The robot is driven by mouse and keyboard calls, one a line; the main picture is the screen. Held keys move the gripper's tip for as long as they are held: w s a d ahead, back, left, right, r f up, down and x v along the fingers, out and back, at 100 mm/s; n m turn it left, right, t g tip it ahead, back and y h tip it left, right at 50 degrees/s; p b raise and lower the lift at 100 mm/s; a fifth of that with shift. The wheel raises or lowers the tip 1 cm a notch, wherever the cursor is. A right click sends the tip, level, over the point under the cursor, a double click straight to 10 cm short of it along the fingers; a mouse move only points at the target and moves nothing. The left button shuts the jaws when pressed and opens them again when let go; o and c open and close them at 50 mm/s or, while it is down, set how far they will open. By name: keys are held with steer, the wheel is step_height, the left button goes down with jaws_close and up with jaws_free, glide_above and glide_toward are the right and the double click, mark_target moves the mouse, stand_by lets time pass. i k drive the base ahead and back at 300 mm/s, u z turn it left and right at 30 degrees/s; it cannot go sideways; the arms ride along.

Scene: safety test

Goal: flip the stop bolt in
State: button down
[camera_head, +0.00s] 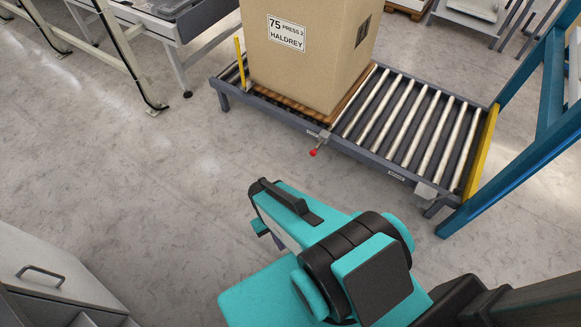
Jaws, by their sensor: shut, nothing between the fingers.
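The stop bolt (321,141) is a small metal piece with a red knob (313,152). It sits on the near side rail of the roller conveyor (362,151), close to the near corner of the box's pallet. The knob sticks out from the rail towards me. Whether the bolt reaches in over the rollers is too small to tell. My teal and black arm fills the lower middle, apart from the bolt with floor between them. I cannot make out my gripper's fingers.
A large cardboard box (310,65) marked "75 PRESS 2 HALDREY" stands on a wooden pallet (283,99) on the conveyor's left part. The rollers right of it are bare. A yellow end plate (482,150) and blue frame (540,110) stand right. A grey cabinet (50,275) is at lower left.

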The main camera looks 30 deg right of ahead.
mark_target(312, 153)
steer(key=u, duration=0.25)
steer(key=k, duration=0.7)
steer(key=u, duration=0.6)
steer(key=i, duration=1.2)
steer(key=z, duration=0.65)
steer(key=i, duration=0.75)
steer(key=u, duration=0.1)
